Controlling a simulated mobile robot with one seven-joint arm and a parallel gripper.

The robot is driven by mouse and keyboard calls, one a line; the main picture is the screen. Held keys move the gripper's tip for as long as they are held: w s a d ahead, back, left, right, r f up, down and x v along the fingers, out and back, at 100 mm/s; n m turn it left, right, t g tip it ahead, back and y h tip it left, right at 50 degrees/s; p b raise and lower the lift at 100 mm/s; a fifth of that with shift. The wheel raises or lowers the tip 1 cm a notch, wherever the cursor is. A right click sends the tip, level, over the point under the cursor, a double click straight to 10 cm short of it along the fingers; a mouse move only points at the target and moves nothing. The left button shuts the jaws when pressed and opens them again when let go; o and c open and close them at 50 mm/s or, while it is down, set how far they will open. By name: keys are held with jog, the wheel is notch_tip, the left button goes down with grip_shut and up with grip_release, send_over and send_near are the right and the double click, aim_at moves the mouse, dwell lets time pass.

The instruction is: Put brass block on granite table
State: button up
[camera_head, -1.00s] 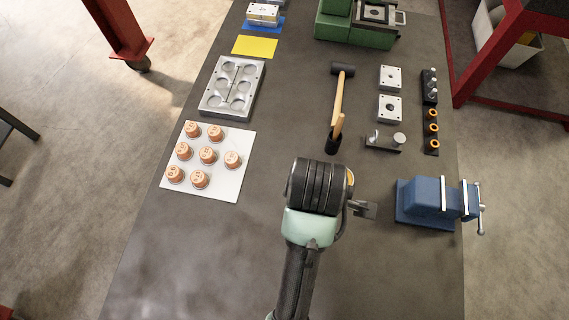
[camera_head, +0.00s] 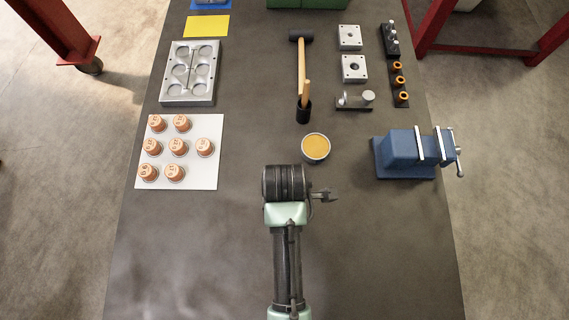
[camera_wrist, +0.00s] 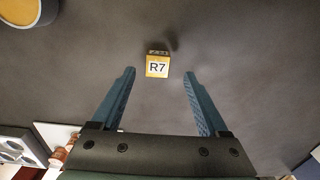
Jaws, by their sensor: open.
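A small brass-yellow block (camera_wrist: 157,66) with a white label reading "R7" stands on the dark grey tabletop (camera_wrist: 250,60) in the wrist view. It lies ahead of my gripper (camera_wrist: 159,73), centred in the gap between the two blue fingertips. The fingers are spread wide with nothing between them, and I see no contact with the block. In the head view my gripper (camera_head: 326,195) shows small at the right of my wrist; the block cannot be made out there. No surface is clearly marked as granite.
A round tin with yellow contents (camera_head: 316,147) stands just beyond my wrist. A blue vise (camera_head: 410,153) is at the right, a hammer (camera_head: 301,70) farther back. A white board (camera_head: 207,165) with several copper-coloured caps is at the left. The front tabletop is mostly clear.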

jog(key=shift+w+f, duration=0.2)
jog(key=shift+f, duration=1.65)
jog(key=shift+c, duration=0.3)
grip_shut()
